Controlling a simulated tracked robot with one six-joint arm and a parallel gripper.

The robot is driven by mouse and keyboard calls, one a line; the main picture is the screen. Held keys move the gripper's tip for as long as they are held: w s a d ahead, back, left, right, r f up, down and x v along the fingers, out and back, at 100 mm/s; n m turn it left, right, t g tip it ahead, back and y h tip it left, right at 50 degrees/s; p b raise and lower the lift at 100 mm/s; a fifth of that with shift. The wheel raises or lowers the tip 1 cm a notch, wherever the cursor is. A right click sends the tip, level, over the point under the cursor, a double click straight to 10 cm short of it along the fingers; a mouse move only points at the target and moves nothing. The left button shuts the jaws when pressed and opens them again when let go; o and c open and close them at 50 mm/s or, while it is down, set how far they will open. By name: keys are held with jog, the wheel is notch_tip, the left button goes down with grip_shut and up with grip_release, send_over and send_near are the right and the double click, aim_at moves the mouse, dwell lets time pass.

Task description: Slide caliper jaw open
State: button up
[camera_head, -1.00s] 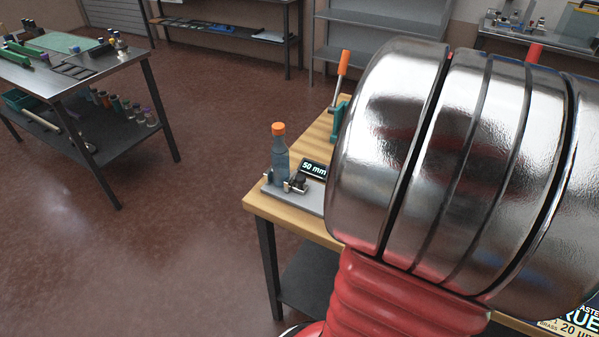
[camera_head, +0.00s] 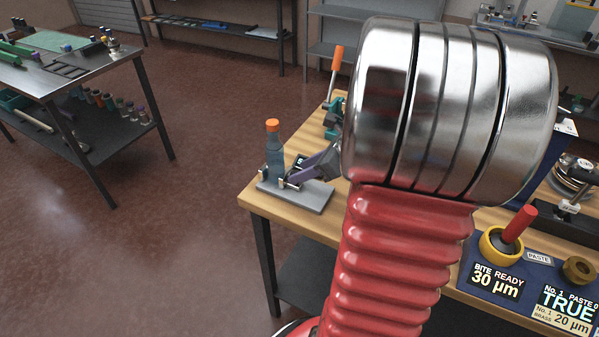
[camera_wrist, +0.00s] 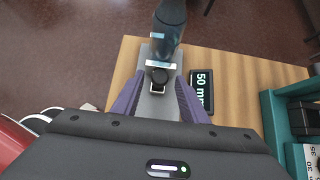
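A grey plate (camera_head: 310,197) lies on the near left corner of the wooden bench, carrying a small metal fitting that looks like the caliper. A blue bottle (camera_head: 274,160) with an orange cap stands upright at it. In the wrist view a pale bar (camera_wrist: 161,64), perhaps a jaw, lies at the foot of the bottle (camera_wrist: 168,35). Nearer me is a black knob (camera_wrist: 160,76) on a metal block (camera_wrist: 157,87). My gripper (camera_wrist: 157,96) is open, its purple fingers either side of the knob and block, with gaps visible. My gripper (camera_head: 300,178) partly hides the fitting in the head view.
A display reading 50 mm (camera_wrist: 201,90) sits right of my fingers. A teal tool (camera_head: 335,118) with an orange handle stands behind. A blue mat (camera_head: 465,283) with a yellow cup (camera_head: 500,245) is at the right. My arm hides the bench's middle.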

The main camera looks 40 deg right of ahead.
jog(key=shift+x, duration=0.85)
jog(key=shift+c, duration=0.2)
grip_shut()
